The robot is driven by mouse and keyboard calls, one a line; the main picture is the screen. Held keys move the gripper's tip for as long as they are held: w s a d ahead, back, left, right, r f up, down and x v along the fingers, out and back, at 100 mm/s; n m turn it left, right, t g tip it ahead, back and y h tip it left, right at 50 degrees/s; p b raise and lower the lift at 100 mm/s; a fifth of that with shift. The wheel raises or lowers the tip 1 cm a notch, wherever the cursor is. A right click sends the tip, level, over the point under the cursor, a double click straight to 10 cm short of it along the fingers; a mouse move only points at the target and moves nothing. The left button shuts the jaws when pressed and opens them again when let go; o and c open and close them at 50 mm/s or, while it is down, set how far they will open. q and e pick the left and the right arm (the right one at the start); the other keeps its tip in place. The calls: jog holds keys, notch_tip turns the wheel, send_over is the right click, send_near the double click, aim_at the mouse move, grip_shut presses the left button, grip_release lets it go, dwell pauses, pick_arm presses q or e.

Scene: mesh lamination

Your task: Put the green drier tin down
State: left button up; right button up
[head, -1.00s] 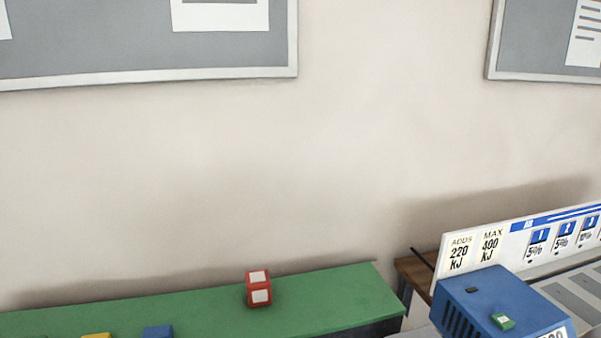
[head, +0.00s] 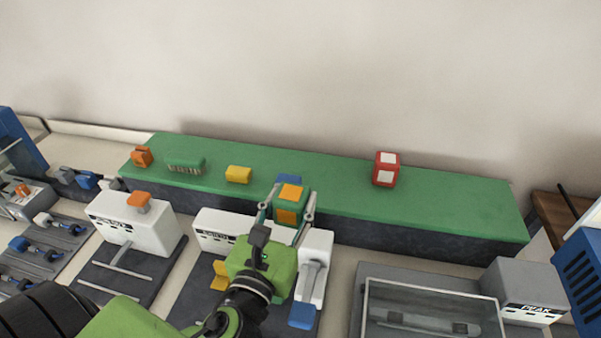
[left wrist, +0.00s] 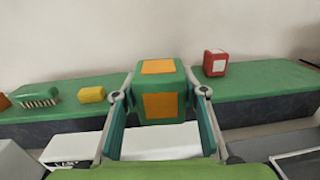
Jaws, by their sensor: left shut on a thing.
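The green drier tin (head: 294,203) is a green box with orange patches on its top and front. My left gripper (head: 288,208) is shut on it, one finger on each side. In the left wrist view the tin (left wrist: 158,90) stands upright between the fingertips (left wrist: 160,96). It is at the front edge of the green shelf (head: 450,205); whether it touches the shelf I cannot tell. A blue block (head: 289,179) shows partly behind the tin. My right gripper is not in view.
On the shelf are an orange block (head: 141,156), a green brush (head: 186,165), a yellow block (head: 238,174) and a red tin (head: 386,169). The shelf is clear right of the red tin. White machines (head: 150,228) and a glass-lidded grey unit (head: 425,285) stand in front.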

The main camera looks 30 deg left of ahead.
pick_arm(q)
jog(key=w+a+r+n+y, duration=0.1)
jog(key=w+r, duration=0.5)
jog(key=shift+a+r, duration=0.15)
jog(key=shift+r, duration=0.1)
jog(key=w+a+f, duration=0.2)
jog(key=w+f, duration=0.1)
jog(key=w+a+f, duration=0.2)
jog(key=w, duration=0.2)
jog(key=w+a+f+b, duration=0.1)
jog(key=w+a+f, duration=0.1)
jog(key=w+f, duration=0.1)
jog(key=shift+w+a+f, duration=0.1)
jog(key=shift+w+f, duration=0.2)
jog(key=shift+w, duration=0.35)
jog(key=shift+w+a+f, duration=0.1)
jog(key=shift+w+f, duration=0.1)
jog(key=shift+f, duration=0.05)
jog(key=f, duration=0.3)
jog(key=shift+w+a+f+p, duration=0.1)
jog(key=shift+w+a+p, duration=0.1)
jog(key=shift+w+p, duration=0.15)
jog(key=shift+s+f, duration=0.1)
jog(key=shift+f, duration=0.05)
